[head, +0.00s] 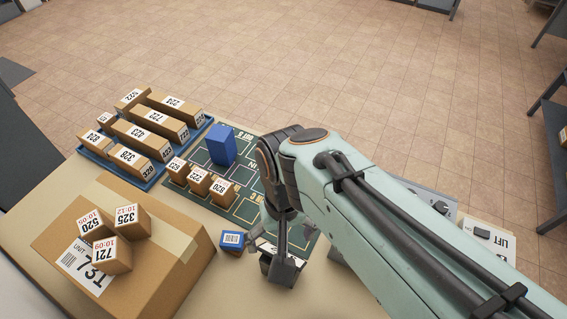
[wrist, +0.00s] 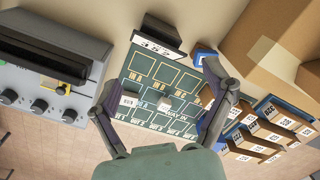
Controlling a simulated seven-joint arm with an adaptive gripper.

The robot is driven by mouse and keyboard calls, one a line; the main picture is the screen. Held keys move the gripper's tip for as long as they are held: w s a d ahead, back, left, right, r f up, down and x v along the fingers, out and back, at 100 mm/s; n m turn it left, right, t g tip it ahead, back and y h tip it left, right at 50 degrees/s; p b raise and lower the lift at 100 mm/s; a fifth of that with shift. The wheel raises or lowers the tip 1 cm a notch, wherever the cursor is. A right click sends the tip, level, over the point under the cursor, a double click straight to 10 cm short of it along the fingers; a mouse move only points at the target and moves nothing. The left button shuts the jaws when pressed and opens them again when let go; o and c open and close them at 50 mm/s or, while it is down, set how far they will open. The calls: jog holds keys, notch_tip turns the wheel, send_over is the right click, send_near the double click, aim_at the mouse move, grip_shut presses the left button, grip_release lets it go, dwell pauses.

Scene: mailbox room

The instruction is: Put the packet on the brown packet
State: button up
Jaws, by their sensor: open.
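Several brown packets with white number labels are in view, and I cannot tell which two the task means. Three small brown packets stand in a row on the green mat (head: 247,208); the middle one (head: 198,181) is marked 221. A small brown packet with a blue label (head: 232,241) sits on the table by the mat's near edge. Three more, one marked 325 (head: 132,221), sit on a large brown box (head: 185,245). My gripper (head: 282,265) is over the mat's near edge; in the wrist view (wrist: 161,72) its fingers are spread, with nothing held between them.
A blue block (head: 221,145) stands upright on the mat. A blue tray (head: 150,180) at the left holds rows of longer brown packets. A grey device with knobs (wrist: 45,92) shows in the wrist view. My arm hides part of the table's right side.

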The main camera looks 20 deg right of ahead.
jog(key=s+d+n, duration=0.1)
jog(key=s, duration=0.5)
jog(key=shift+s+d+r+n, duration=0.15)
jog(key=shift+d+r+n, duration=0.15)
jog(key=shift+r+n, duration=0.1)
